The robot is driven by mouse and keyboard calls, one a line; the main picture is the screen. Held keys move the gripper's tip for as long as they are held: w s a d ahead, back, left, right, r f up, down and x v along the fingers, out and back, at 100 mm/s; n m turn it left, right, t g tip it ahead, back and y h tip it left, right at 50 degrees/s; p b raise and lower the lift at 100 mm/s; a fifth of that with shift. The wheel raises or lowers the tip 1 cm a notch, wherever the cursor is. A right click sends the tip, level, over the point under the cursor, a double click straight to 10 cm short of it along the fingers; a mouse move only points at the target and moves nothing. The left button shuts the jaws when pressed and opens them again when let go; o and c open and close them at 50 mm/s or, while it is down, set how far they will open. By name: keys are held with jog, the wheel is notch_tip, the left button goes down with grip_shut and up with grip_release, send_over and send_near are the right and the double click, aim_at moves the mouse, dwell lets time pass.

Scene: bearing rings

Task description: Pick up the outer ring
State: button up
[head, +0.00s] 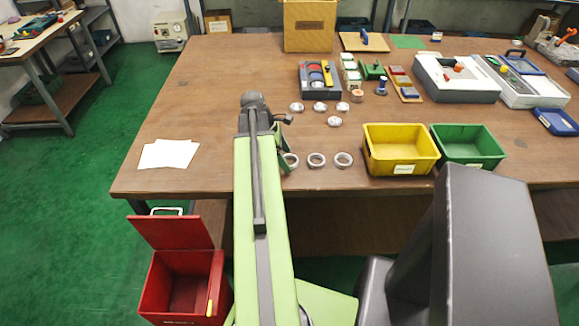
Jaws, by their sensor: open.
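Three larger metal rings lie flat in a row near the table's front edge: a left ring (291,160), a middle ring (316,160) and a right ring (343,160). They look like outer rings; the picture does not show which one is meant. Several smaller ring-shaped parts (334,121) lie behind them. My gripper (284,138) is partly hidden by my arm, just behind and above the left ring. It is open, with no ring seen in it. My arm covers the table just left of the left ring.
A yellow bin (400,148) and a green bin (468,147) stand right of the rings. A dark tray (305,78) with coloured parts lies behind. White papers (169,154) lie at left. The brown table (200,100) is clear around them.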

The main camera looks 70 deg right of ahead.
jog(key=shift+f, duration=0.15)
jog(key=shift+c, duration=0.4)
jog(key=c, duration=1.5)
jog(key=shift+o, duration=0.2)
jog(key=shift+p, duration=0.3)
notch_tip(320, 180, up, 10)
jog(key=p, duration=0.9)
jog(key=shift+p, duration=0.4)
